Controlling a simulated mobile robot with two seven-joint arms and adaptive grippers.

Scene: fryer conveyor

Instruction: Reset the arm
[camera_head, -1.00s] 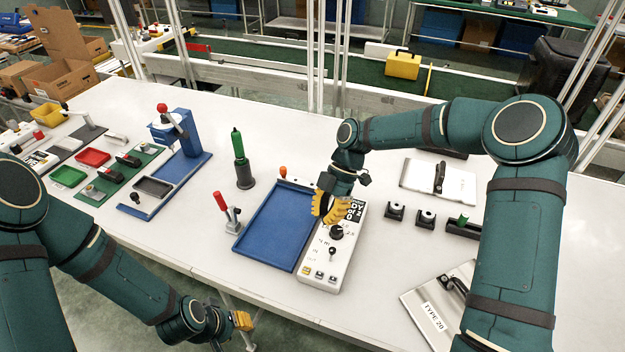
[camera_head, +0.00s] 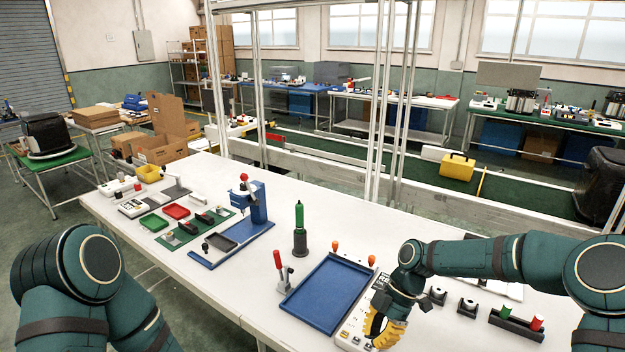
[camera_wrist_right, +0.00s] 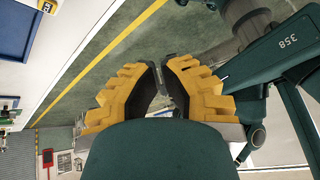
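My right gripper (camera_head: 385,332) hangs over the front part of the white table, at the near end of the white control box (camera_head: 352,328), and hides part of that box. In the right wrist view its yellow fingers (camera_wrist_right: 160,65) stand apart with a narrow gap at the tips and nothing between them; green floor shows behind. My right arm comes in from the right edge with its elbow high. My left arm shows at the lower left; its gripper is out of the picture.
A blue tray (camera_head: 325,292) lies left of the right gripper, with a red-handled clamp (camera_head: 281,270) and a green-topped post (camera_head: 300,230) beside it. A blue press stand (camera_head: 255,203) is farther left. Small black holders (camera_head: 467,307) sit right of the gripper.

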